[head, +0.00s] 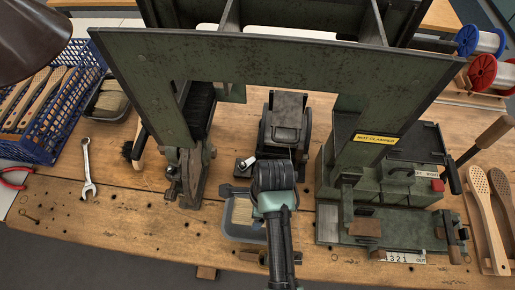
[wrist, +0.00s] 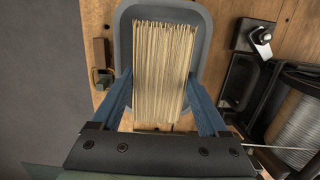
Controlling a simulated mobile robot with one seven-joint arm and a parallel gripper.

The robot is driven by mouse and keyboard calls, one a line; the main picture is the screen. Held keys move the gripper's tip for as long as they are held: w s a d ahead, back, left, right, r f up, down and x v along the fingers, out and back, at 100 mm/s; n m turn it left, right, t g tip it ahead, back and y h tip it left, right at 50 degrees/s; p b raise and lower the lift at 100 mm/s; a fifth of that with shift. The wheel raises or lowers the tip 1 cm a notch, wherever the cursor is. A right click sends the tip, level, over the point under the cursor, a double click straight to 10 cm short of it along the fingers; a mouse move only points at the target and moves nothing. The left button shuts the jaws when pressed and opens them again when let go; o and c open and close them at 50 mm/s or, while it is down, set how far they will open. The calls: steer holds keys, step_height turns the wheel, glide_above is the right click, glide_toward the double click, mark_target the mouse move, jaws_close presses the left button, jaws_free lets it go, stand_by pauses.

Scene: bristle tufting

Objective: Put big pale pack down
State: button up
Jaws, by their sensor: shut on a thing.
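The big pale pack (wrist: 163,65) is a thick block of straight pale bristles. In the wrist view it lies between the blue fingers of my gripper (wrist: 160,92), which is shut on it. The pack is over or inside a grey tray (wrist: 124,22), and the tray's rim shows around its far end and sides. I cannot tell whether the pack touches the tray's floor. In the head view my arm partly covers the tray (head: 232,234), and a pale part of the pack (head: 243,212) shows within its outline.
A green machine frame (head: 260,52) arches over the bench. A dark machine unit (head: 288,118) stands just behind the tray. A green clamp station (head: 380,225) is to the right. A blue crate (head: 75,130), another tray (head: 108,105) and a wrench (head: 88,170) are at left.

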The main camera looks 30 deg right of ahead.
steer(key=shift+f, duration=2.95)
steer(key=shift+f, duration=0.15)
steer(key=o, duration=1.3)
steer(key=r, duration=0.7)
steer(key=d+r, duration=0.1)
steer(key=r, duration=0.3)
steer(key=shift+s, duration=0.3)
steer(key=shift+s+r+p, duration=0.1)
steer(key=shift+r+p, duration=0.2)
steer(key=shift+r, duration=0.35)
